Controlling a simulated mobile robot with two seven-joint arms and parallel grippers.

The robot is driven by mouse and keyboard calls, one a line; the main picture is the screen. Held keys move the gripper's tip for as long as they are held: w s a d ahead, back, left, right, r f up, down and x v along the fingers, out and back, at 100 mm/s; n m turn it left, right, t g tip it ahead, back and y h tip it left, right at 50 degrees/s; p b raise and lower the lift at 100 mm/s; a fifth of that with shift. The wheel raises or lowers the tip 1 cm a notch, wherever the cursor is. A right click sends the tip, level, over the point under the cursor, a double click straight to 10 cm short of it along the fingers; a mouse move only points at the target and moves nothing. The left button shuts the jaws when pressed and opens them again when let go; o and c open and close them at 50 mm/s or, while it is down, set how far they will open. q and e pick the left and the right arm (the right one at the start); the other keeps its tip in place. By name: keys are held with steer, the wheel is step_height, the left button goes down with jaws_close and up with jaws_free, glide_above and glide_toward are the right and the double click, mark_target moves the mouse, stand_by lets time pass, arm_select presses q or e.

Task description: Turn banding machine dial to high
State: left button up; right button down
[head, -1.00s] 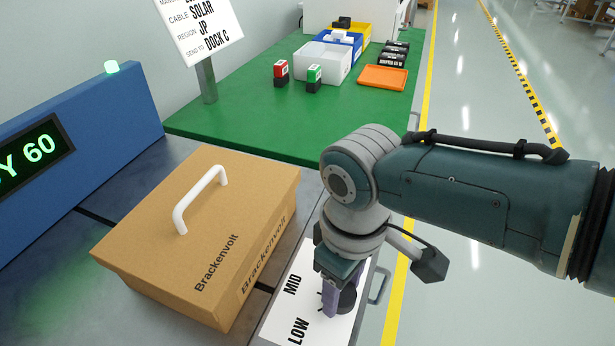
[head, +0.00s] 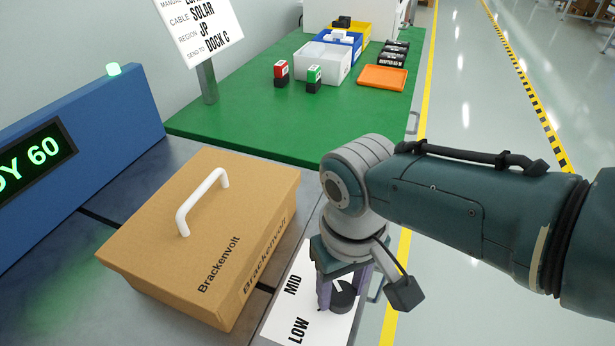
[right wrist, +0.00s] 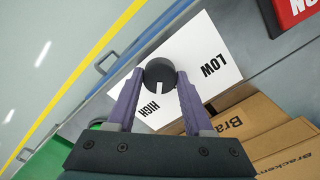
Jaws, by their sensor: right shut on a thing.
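The black round dial (head: 343,300) sits on a white label plate (head: 312,316) at the front edge of the metal bench. MID and LOW are readable in the head view; my gripper hides the rest. In the right wrist view, the dial (right wrist: 159,70) has a white pointer mark facing the HIGH print (right wrist: 150,108). LOW (right wrist: 213,66) is off to the right; MID is hidden behind a finger. My right gripper (head: 341,297) points down with its purple fingers on opposite sides of the dial, shut on it. My left gripper is not in view.
A Brackenvolt carton (head: 205,235) with a white handle stands close left of the plate. A blue machine with a green display (head: 35,165) is at far left. A green table (head: 250,120) holds bins and an orange tray (head: 383,78). A grey handle (right wrist: 106,62) sticks out beside the plate.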

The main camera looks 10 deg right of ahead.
mark_target(341, 293)
steer(key=shift+c, duration=1.4)
jaws_free()
step_height(341, 293, up, 10)
steer(key=p, duration=0.6)
